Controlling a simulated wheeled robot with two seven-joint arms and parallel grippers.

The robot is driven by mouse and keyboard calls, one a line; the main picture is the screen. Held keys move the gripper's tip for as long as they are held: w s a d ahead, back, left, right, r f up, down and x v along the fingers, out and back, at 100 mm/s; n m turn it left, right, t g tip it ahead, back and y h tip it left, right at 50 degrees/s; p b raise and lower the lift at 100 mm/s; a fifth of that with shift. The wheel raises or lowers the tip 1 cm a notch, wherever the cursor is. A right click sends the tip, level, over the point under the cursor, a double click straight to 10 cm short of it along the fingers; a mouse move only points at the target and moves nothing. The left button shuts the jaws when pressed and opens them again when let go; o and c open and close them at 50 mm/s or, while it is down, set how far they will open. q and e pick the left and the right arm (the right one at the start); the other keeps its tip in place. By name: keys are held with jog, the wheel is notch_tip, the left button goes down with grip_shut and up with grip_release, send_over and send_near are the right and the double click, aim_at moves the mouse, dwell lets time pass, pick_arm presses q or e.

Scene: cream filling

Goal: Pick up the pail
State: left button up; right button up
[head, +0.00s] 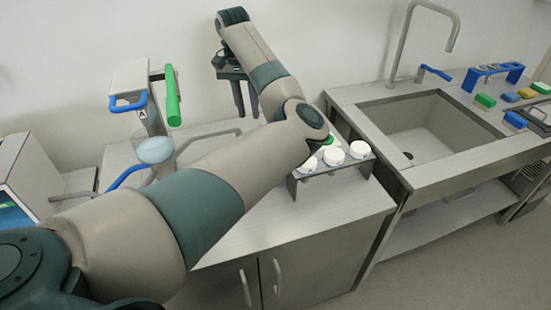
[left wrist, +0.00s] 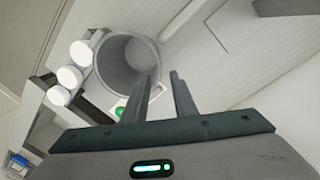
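The pail (left wrist: 112,64) shows in the left wrist view as a grey open-topped round vessel, seen from above into its empty inside. In the head view I cannot make it out; my arm covers part of that counter. My left gripper (left wrist: 162,76) is open and empty, with a clear gap between its fingers. In the left wrist view one finger overlaps the pail's right rim and the other lies to the right of it; I cannot tell whether they touch. In the head view the left gripper (head: 246,108) points down over the counter. My right gripper is not in view.
A rack (head: 351,166) with white-lidded containers stands on the counter's right part, close to the pail in the wrist view. A machine with a green handle (head: 172,96) stands to the left. A sink (head: 422,128) is at the right. The counter's front (head: 300,232) is clear.

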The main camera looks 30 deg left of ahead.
pick_arm(q)
notch_tip(320, 180, down, 11)
jog(key=d+p, duration=0.1)
jog(key=shift+r+p, duration=0.15)
jog(key=shift+p, duration=0.2)
jog(key=shift+w+d, duration=0.1)
jog(key=shift+d+f+p, duration=0.1)
jog(key=shift+f+p, duration=0.25)
jog(key=f, duration=0.1)
jog(key=f+p, duration=0.1)
jog(key=f, duration=0.1)
jog(key=shift+d, duration=0.3)
jog(key=shift+f+p, duration=0.3)
jog(key=shift+f, duration=0.45)
jog(key=shift+c, duration=0.6)
grip_shut()
